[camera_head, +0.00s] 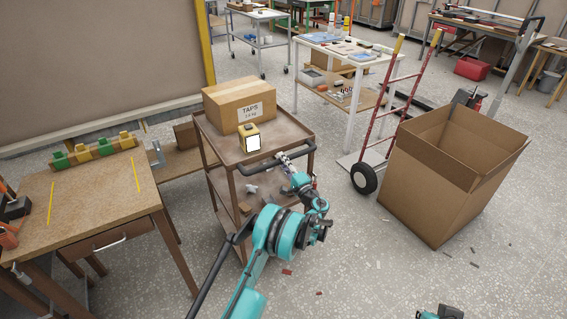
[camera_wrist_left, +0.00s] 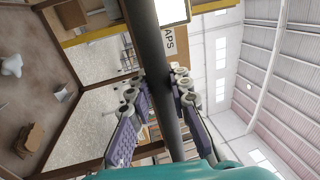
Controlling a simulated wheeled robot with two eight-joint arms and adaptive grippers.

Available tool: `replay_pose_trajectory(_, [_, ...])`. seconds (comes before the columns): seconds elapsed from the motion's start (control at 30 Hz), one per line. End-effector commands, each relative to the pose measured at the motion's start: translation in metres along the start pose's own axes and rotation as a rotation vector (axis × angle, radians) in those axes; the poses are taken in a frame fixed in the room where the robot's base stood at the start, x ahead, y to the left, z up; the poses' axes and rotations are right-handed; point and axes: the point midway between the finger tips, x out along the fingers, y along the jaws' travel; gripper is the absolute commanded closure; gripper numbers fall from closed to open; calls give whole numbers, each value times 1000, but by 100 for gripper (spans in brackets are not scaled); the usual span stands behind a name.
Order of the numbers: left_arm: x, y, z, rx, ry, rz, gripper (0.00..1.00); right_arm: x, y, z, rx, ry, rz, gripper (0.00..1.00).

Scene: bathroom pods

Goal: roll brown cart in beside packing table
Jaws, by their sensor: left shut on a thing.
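The brown cart (camera_head: 287,127) stands in the middle of the head view, with a large cardboard box (camera_head: 236,103) labelled TAPS and a small box (camera_head: 249,139) on its top. My left gripper (camera_head: 284,161) is shut on the cart's dark handle (camera_head: 305,150), at the near side. In the left wrist view the handle (camera_wrist_left: 166,95) runs between the two fingers (camera_wrist_left: 160,95). A wooden table (camera_head: 95,198) with yellow lines stands left of the cart, with a gap between them.
A hand truck (camera_head: 376,130) and a large open cardboard box (camera_head: 431,188) stand to the right. A white-topped table (camera_head: 333,52) stands behind. A low wooden surface (camera_head: 180,164) lies between the wooden table and cart. Floor in front right is mostly clear, with small scraps.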

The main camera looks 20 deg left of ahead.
Motion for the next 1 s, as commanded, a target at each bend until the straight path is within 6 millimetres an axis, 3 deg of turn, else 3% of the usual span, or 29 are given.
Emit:
replay_pose_trajectory(0.27, [0,0,0,-1,0,1,100,0,0,0,0,0,0,100])
replay_pose_trajectory(0.3, [0,0,0,-1,0,1,71,0,0,0,0,0,0,100])
replay_pose_trajectory(0.37, [0,0,0,-1,0,1,60,0,0,0,0,0,0,100])
replay_pose_trajectory(0.73, [-6,0,-1,-1,1,0,60,0,0,0,0,0,0,100])
replay_pose_trajectory(0.87, [-25,0,-1,-1,3,1,60,0,0,0,0,0,0,100])
replay_pose_trajectory(1.0, [-57,0,-1,-1,3,0,60,0,0,0,0,0,0,100])
